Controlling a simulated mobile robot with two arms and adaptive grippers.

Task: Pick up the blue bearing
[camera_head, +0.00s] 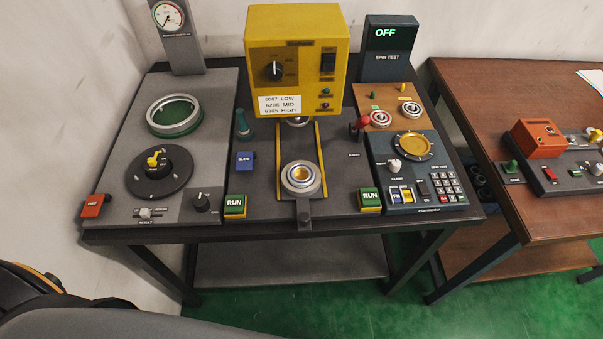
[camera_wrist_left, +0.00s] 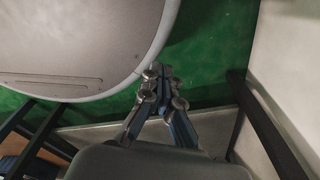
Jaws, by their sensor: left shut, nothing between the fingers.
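I cannot make out a clearly blue bearing in either view. A silver ring bearing with a gold-toned centre (camera_head: 301,177) sits on the slide between yellow rails, in front of the yellow press (camera_head: 298,50). Small rings with reddish (camera_head: 381,118) and pale (camera_head: 410,110) faces lie on the brown board at the back right. My left gripper (camera_wrist_left: 159,76) shows in the left wrist view. It is shut and empty, above the green floor and away from the bench top. My right gripper is in neither view.
The dark bench (camera_head: 270,225) carries a gauge station, a large silver ring (camera_head: 174,115), green RUN buttons (camera_head: 235,204) and a SPIN TEST unit (camera_head: 388,48) reading OFF. A brown table (camera_head: 470,80) stands at the right. A wall is at the left.

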